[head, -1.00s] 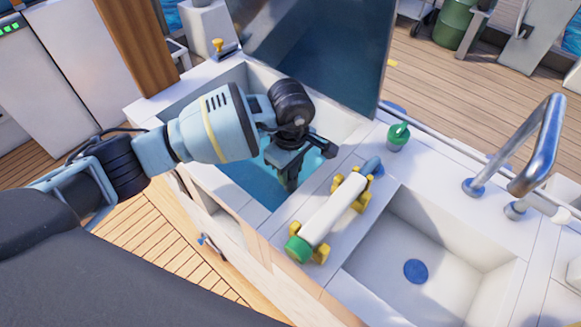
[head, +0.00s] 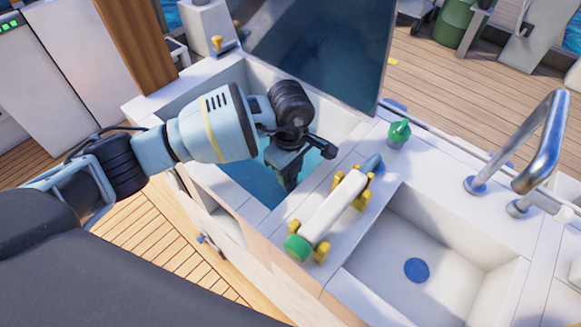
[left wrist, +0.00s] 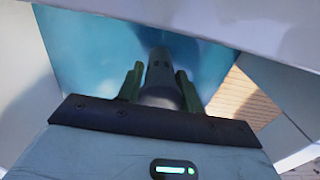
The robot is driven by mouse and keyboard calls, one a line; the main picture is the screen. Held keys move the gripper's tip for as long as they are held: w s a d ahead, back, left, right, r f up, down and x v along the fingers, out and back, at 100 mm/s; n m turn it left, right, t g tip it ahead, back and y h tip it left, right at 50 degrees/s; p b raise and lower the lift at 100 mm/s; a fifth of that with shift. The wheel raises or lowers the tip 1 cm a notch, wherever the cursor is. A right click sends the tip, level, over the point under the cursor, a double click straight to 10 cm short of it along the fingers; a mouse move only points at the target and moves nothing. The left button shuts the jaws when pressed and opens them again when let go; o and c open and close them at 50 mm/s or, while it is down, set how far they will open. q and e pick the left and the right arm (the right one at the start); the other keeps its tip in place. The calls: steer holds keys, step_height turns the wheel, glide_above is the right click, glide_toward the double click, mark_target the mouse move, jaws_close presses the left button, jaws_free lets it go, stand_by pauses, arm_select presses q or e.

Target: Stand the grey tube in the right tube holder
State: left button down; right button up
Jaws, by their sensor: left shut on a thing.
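My left gripper (head: 290,172) reaches down into the open hatch (head: 262,76), over its teal bottom. In the left wrist view its two dark green-looking fingers (left wrist: 160,85) are shut on the grey tube (left wrist: 162,72), which sits between them and points away from the wrist. In the head view the tube is hidden by the gripper and arm. The right tube holder cannot be made out in either view, and whether the tube touches one cannot be told. My right gripper is not in view.
The raised dark hatch lid (head: 310,50) stands behind the opening. Right of the hatch, a white cylinder with a green end (head: 333,210) lies on yellow supports (head: 321,252). A small green object (head: 399,133) stands behind it. Further right are a sink (head: 440,240) and a metal tap (head: 540,140).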

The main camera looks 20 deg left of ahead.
arm_select(q)
steer(key=shift+f, duration=0.1)
steer(key=c, duration=1.2)
jaws_free()
steer(key=shift+r+p, duration=0.95)
steer(key=shift+r, duration=0.55)
steer(key=shift+r+p, duration=1.2)
steer(key=shift+r, duration=0.8)
steer(key=shift+r+p, duration=1.15)
steer(key=shift+r, duration=0.9)
steer(key=shift+s+f, duration=0.1)
